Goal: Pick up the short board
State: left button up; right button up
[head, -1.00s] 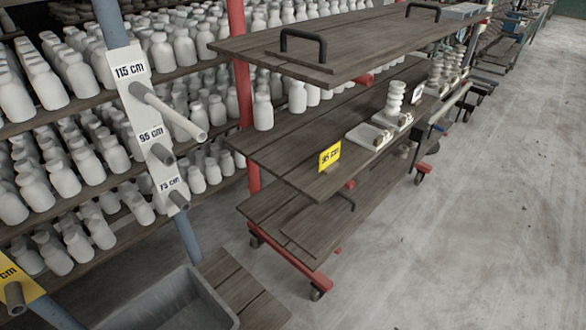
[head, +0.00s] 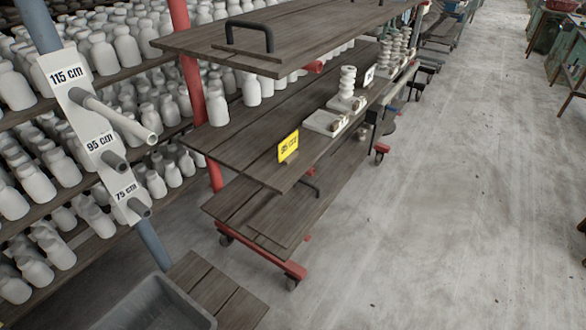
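No board is marked as the short one, so I cannot tell for sure which it is. A dark wooden board with a black handle (head: 250,36) lies along the top of the red-framed rack; its far end runs out of the picture. A planked wooden piece (head: 218,291) lies low beside the grey tub. Neither of my grippers is in view.
The middle shelf (head: 240,140) holds white bottles, stacked pale pieces (head: 348,88) and a yellow sign (head: 288,146). A post with height labels (head: 100,140) and pegs stands at left. A grey tub (head: 158,300) is in front.

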aim_at(281, 221)
jog(key=z, duration=0.3)
jog(key=k, duration=0.95)
jog(key=z, duration=1.35)
jog(key=i, duration=3.35)
jog(key=u, duration=0.9)
jog(key=i, duration=0.85)
jog(key=u, duration=1.55)
jog(key=i, duration=0.65)
jog(key=u, duration=0.4)
